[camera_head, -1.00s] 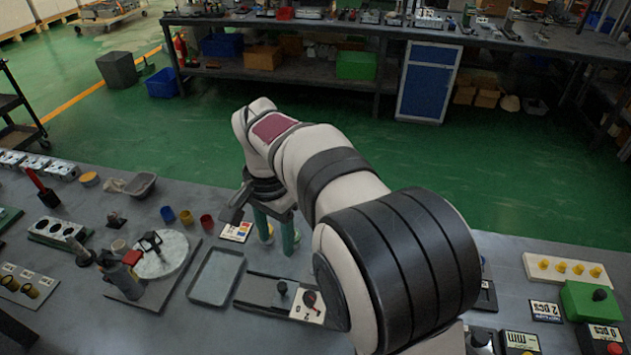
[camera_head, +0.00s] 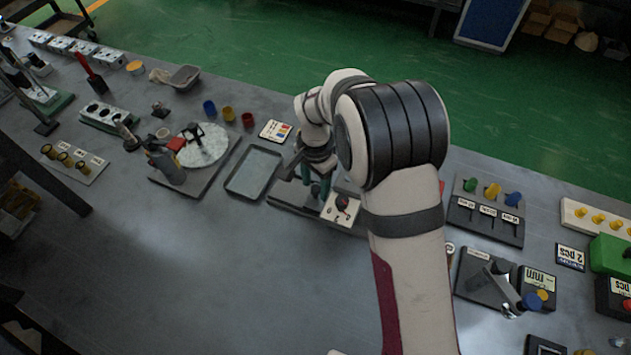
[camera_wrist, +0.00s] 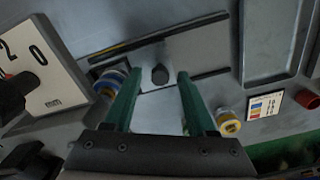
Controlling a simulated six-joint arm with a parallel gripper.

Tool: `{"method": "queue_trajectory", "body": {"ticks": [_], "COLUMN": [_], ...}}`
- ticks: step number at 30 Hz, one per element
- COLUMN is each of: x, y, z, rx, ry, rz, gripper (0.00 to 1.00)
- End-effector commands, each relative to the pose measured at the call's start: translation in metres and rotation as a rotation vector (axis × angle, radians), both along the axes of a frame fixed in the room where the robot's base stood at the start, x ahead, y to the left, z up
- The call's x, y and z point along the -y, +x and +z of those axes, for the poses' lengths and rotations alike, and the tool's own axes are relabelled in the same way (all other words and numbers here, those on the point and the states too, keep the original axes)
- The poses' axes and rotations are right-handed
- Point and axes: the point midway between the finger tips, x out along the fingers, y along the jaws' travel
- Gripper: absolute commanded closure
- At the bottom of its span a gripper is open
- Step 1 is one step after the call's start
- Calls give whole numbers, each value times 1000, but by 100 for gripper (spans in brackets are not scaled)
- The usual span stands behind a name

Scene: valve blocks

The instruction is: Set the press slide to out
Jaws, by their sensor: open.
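The slide fixture (camera_head: 283,198) is a grey plate beside the flat tray. It also shows in the wrist view (camera_wrist: 205,55), with dark rails and a small dark knob (camera_wrist: 160,74). I take this to be the press slide; no word for its position is readable. My gripper (camera_wrist: 159,76) has two green fingers, spread apart. In the wrist view the knob appears between their tips; I cannot tell whether they touch it. In the head view my gripper (camera_head: 317,190) is over the fixture, and my arm hides the knob.
A white dial card (camera_head: 340,209) with a dark knob adjoins the slide. A grey tray (camera_head: 254,171) lies to its left. In the wrist view, a blue-and-yellow cylinder (camera_wrist: 110,80) is close to the left finger, and a yellow one (camera_wrist: 228,123) stands to the right.

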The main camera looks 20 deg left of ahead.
Motion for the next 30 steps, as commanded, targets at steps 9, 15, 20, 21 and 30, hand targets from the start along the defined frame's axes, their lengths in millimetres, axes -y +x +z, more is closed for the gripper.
{"method": "queue_trajectory", "body": {"ticks": [9,15,20,21,30], "x": [0,0,0,0,0], "y": [0,0,0,0,0], "z": [1,1,1,1,1], "rx": [0,1,1,1,1], "ry": [0,0,0,0,0], "rz": [0,0,0,0,0], "gripper": [81,100,100,100,100]}}
